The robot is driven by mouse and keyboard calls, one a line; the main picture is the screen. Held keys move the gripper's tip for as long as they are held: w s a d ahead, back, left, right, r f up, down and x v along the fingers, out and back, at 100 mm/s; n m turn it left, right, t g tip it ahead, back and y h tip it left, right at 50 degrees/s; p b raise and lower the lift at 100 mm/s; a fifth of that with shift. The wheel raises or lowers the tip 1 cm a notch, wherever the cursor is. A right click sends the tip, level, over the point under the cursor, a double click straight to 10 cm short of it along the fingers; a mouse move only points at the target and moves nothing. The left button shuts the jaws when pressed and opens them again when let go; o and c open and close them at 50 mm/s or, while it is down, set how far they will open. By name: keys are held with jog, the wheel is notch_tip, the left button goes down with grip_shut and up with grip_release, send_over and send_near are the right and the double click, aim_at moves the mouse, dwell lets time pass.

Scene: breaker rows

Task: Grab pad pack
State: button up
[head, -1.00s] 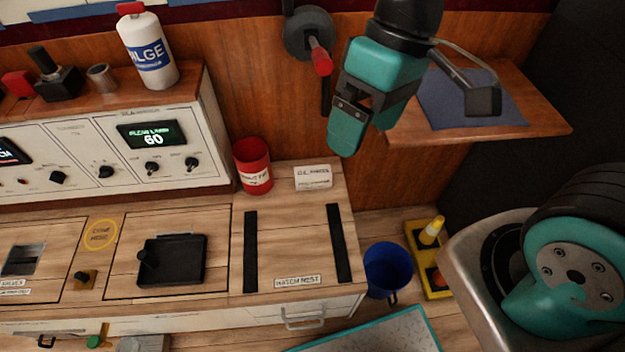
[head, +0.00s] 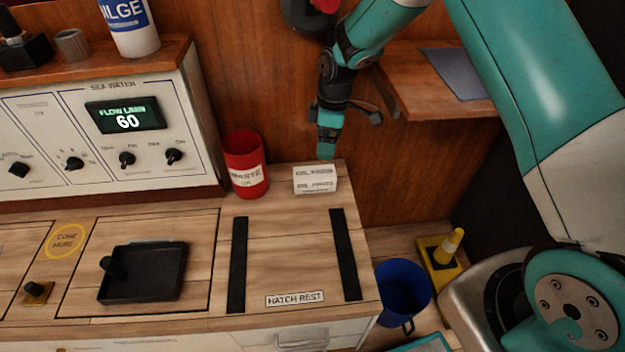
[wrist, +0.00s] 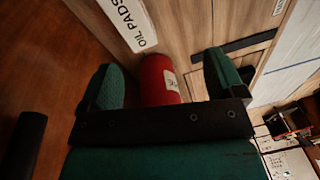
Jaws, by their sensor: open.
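The pad pack (head: 315,179) is a small white block with dark lettering. It sits on the wooden counter at the back, right of the red waste can. In the wrist view its white face (wrist: 130,22), reading "OIL PADS", shows at the upper left, cut off by the frame edge. My gripper (head: 327,148) is just above and behind the pack in the head view, pointing down. In the wrist view my gripper (wrist: 163,78) has its two green fingers apart, with nothing held between them. The exact gap to the pack is hard to tell.
The red waste can (head: 246,165) stands close left of the pack and shows between my fingers in the wrist view (wrist: 160,80). A wooden shelf (head: 440,95) juts out at the right. Black strips flank the clear hatch rest (head: 290,250). A blue bucket (head: 404,290) stands below.

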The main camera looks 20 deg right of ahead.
aim_at(315, 172)
jog(key=w+f, duration=0.1)
jog(key=f, duration=0.2)
jog(key=w+f+n+b, duration=0.1)
jog(key=w+f, duration=0.1)
jog(key=f, duration=0.2)
jog(key=w+f+n+t+b, duration=0.1)
jog(key=f, duration=0.3)
jog(key=shift+w+a, duration=0.15)
jog(key=shift+a, duration=0.15)
jog(key=shift+a+f+b, duration=0.15)
jog(key=shift+f+b, duration=0.15)
jog(key=shift+f, duration=0.7)
jog(key=shift+a+f+b, duration=0.2)
jog(key=shift+f+b, duration=0.05)
jog(key=shift+f, duration=0.8)
jog(key=shift+a+f+b, duration=0.15)
jog(key=shift+f+b, duration=0.15)
jog(key=shift+f, duration=0.7)
jog(key=c, duration=1.1)
